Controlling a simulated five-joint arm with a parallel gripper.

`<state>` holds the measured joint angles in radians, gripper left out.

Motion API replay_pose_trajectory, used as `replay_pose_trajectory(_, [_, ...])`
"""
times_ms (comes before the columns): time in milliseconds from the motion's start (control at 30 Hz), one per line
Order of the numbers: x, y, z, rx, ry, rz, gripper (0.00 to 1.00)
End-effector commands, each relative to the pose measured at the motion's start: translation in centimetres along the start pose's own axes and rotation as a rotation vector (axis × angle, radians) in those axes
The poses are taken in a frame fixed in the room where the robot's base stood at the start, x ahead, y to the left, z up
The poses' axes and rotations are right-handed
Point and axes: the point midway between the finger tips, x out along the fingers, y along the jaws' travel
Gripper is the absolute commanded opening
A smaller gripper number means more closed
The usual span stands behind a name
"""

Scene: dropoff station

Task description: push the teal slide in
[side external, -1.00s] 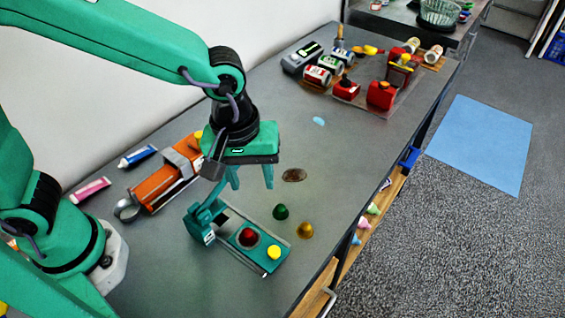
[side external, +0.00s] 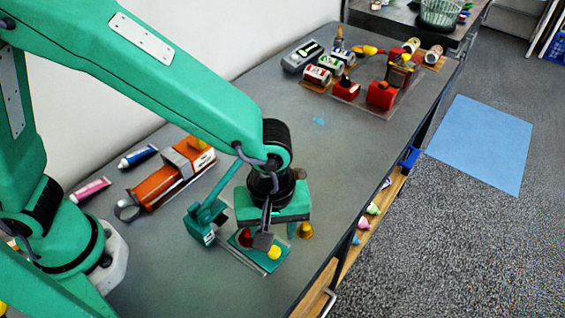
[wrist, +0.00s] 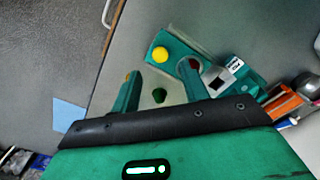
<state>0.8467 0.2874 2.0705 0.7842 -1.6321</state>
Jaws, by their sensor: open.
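The teal slide (side external: 278,260) is a flat teal plate low on the table, with a yellow round knob (side external: 274,252) and a dark red round piece (side external: 246,237) on it. A teal upright bracket (side external: 203,222) stands at its left end. My gripper (side external: 268,236) is above the slide's far side, and its body hides part of the slide.
A gold ball (side external: 306,231) lies beside the gripper. An orange device (side external: 162,187) and two tubes (side external: 138,157) lie at the left. Cans and red boxes (side external: 381,95) stand at the far end. The table's right edge is close; the table's middle is mostly clear.

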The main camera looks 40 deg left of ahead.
Motion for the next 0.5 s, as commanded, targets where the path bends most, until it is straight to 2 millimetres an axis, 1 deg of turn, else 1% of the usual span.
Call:
replay_pose_trajectory(33, [0.7, -0.1, 0.0, 0.000, 0.000, -0.003, 0.45])
replay_pose_trajectory(300, [3.9, -0.1, 0.0, 0.000, 0.000, -0.003, 0.45])
replay_pose_trajectory(500, [5.4, 0.0, 0.0, 0.000, 0.000, -0.001, 0.45])
